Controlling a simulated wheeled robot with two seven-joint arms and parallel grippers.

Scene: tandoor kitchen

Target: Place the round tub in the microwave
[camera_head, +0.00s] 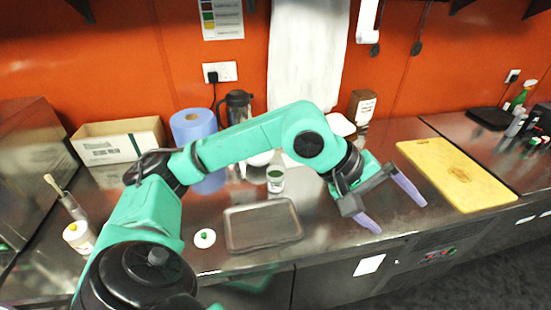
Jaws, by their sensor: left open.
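A small round tub (275,182), pale with a dark green top, stands on the steel counter behind the tray, just below my left forearm. I cannot be sure it is the task's tub; a white container (341,125) behind my arm is partly hidden. A large dark metal box (32,150) at the far left may be the microwave; its front is not clear. My left gripper (396,212) is open and empty, with its two lilac fingers spread over the counter's front edge, right of the small tub. My right gripper is not in view.
An empty grey tray (262,226) lies at the counter's front, with a small white lidded item (205,238) beside it. A cardboard box (118,142), blue roll (192,125) and dark flask (238,106) stand behind. A yellow board (455,172) lies at right.

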